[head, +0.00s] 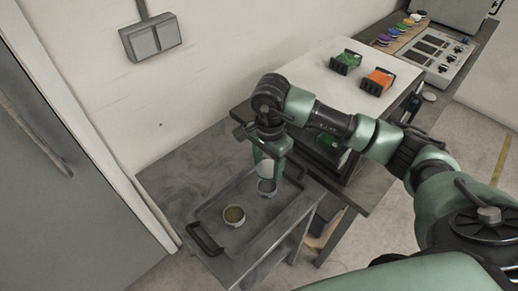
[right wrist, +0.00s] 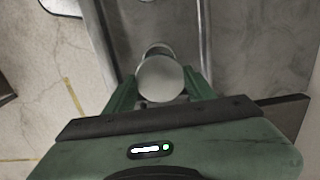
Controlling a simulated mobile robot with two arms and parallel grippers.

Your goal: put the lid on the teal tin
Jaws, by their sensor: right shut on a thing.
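My right gripper (head: 268,160) points down over the tray and is shut on a pale grey round lid (right wrist: 160,78), held between both fingers. In the head view the lid shows as a whitish patch at the fingers. Just below it a small grey open tin (head: 266,188) stands on the tray; part of a rim (right wrist: 158,47) shows behind the lid in the right wrist view. A second small tin (head: 234,217) with an olive inside stands nearer the tray's front handle. I cannot tell which tin is teal. My left gripper is not in view.
The dark tray (head: 275,215) with raised handles lies on a grey low table (head: 180,178). A higher white-topped bench (head: 325,80) behind holds a green block (head: 345,62) and an orange block (head: 377,81). A wall stands close at left.

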